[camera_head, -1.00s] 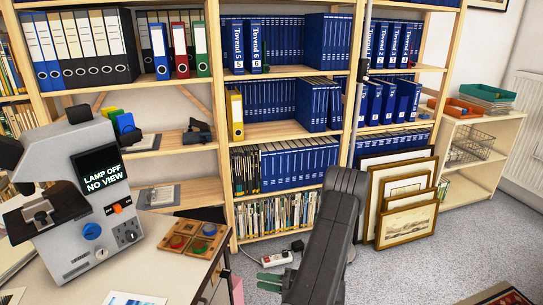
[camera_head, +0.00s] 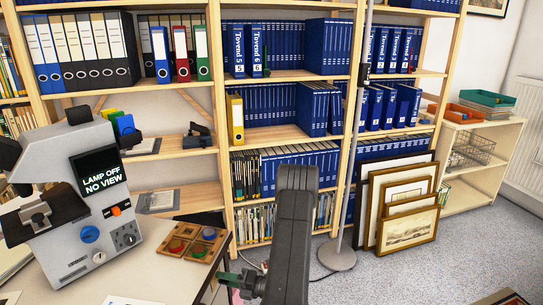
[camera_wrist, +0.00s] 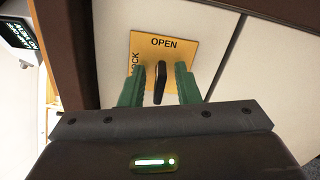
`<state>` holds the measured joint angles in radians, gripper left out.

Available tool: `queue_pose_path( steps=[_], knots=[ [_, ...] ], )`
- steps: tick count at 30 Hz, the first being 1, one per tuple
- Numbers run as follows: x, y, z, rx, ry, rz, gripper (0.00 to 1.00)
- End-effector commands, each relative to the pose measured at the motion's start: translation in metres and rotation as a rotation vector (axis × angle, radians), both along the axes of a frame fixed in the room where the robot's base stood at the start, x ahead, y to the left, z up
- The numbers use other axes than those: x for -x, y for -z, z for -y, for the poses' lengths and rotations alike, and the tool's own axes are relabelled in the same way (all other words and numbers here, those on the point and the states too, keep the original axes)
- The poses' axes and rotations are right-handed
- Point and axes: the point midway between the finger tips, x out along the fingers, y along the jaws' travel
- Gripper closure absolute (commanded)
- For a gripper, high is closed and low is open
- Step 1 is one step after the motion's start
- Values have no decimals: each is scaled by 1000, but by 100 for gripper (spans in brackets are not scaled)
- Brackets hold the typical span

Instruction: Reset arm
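In the wrist view, my gripper (camera_wrist: 161,68) has its two green fingers apart, one on each side of a small black lever (camera_wrist: 160,83). Gaps show between the fingers and the lever. The lever sits on a yellow plate (camera_wrist: 178,46) marked OPEN at the top and, partly hidden, LOCK on its left side. The plate is on a pale panel. In the head view, my dark arm (camera_head: 291,225) reaches down at the bottom centre, and green finger parts (camera_head: 230,280) show by the desk's right side; the lever is hidden there.
A grey microscope (camera_head: 85,200) with a LAMP OFF NO VIEW display stands on the desk (camera_head: 150,270) beside a panel of coloured buttons (camera_head: 193,242). Bookshelves (camera_head: 225,150) line the back. Framed prints (camera_head: 408,228) lean near a pole base (camera_head: 337,256).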

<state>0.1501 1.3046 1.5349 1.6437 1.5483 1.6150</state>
Motion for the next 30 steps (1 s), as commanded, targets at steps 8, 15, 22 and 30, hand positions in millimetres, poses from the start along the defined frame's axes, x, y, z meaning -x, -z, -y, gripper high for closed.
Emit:
queue_pose_path(
  steps=[8, 15, 22, 30],
  knots=[
    [0, 3, 0, 55, 0, 241, 71],
    [0, 4, 0, 104, 0, 452, 71],
    [0, 4, 0, 153, 0, 663, 71],
    [0, 5, 0, 210, -1, 911, 71]
  ],
)
